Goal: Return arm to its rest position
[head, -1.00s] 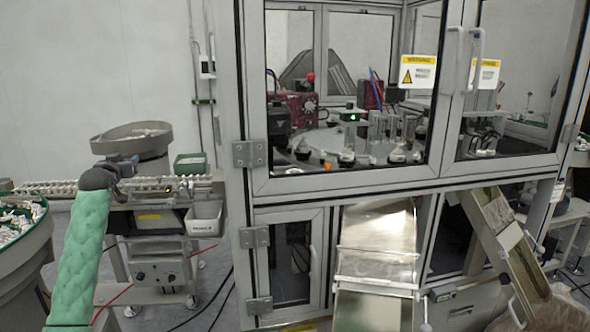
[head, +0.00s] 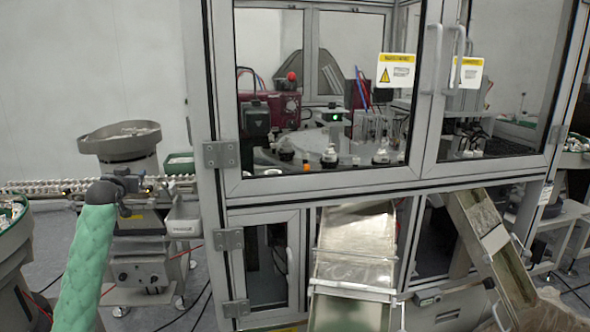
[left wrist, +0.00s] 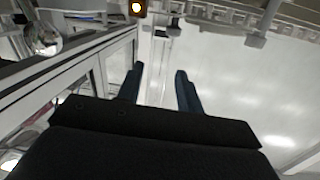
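My left arm (head: 84,268), in a green sleeve, comes up from the lower left in the head view. Its dark gripper (head: 135,190) is at the top end, in front of the conveyor with white parts. In the left wrist view the two dark fingers (left wrist: 160,88) stand apart with nothing between them, so the left gripper is open and empty. My right gripper and right arm are not in view.
A framed machine cabinet (head: 214,155) with glass doors fills the middle. A metal chute (head: 355,245) slopes out below it, with another chute (head: 490,240) at right. A bowl feeder (head: 120,138) stands behind my gripper. A round green bin (head: 14,225) is at far left.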

